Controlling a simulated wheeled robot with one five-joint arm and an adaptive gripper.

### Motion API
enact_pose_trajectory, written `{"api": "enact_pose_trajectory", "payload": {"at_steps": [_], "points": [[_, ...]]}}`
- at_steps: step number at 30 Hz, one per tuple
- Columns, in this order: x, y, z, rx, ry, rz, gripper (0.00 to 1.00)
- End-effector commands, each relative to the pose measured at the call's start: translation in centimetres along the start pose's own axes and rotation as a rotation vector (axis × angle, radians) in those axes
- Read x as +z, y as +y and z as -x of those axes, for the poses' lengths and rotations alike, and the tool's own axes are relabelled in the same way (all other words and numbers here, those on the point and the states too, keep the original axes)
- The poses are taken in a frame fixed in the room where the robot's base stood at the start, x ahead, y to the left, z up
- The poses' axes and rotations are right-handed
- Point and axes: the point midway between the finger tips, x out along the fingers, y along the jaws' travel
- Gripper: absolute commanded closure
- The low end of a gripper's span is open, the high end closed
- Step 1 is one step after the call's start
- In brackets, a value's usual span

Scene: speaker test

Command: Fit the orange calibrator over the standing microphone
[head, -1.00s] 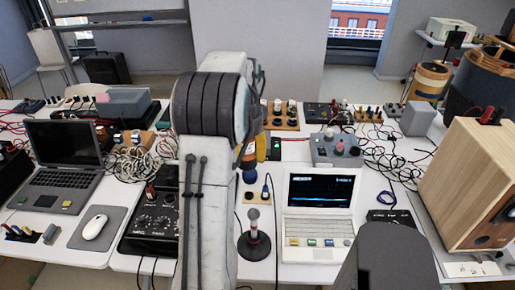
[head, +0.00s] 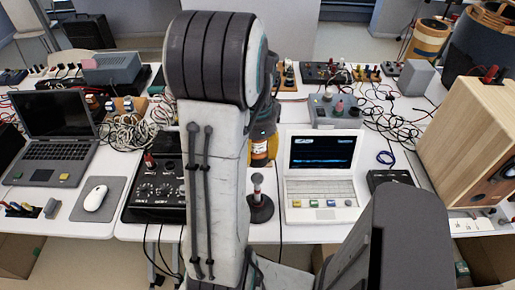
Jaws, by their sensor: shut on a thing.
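The orange calibrator (head: 260,150), with a pale label band, hangs just right of my pale arm link in the head view. My gripper (head: 264,130) is shut on it, its fingers partly hidden behind the arm. The microphone (head: 257,181) stands upright on a round dark base (head: 261,209) on the white table. The calibrator's lower end appears just above the microphone's pale tip, with a small gap in the picture. I cannot tell from this one view whether they line up in depth.
A white laptop-like analyser (head: 320,165) stands right of the microphone. A black knob box (head: 155,192) is to the left. A grey box with knobs (head: 335,108) and cables lie behind. A large wooden speaker (head: 472,140) stands at right.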

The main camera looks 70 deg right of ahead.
Motion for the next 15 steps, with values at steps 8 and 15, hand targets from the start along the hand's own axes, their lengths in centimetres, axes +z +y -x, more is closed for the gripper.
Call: {"api": "enact_pose_trajectory", "payload": {"at_steps": [8,15], "points": [[0.0,0.0,-1.1,0.0,0.0,0.0,0.81],[0.0,0.0,-2.4,0.0,0.0,0.0,0.81]]}}
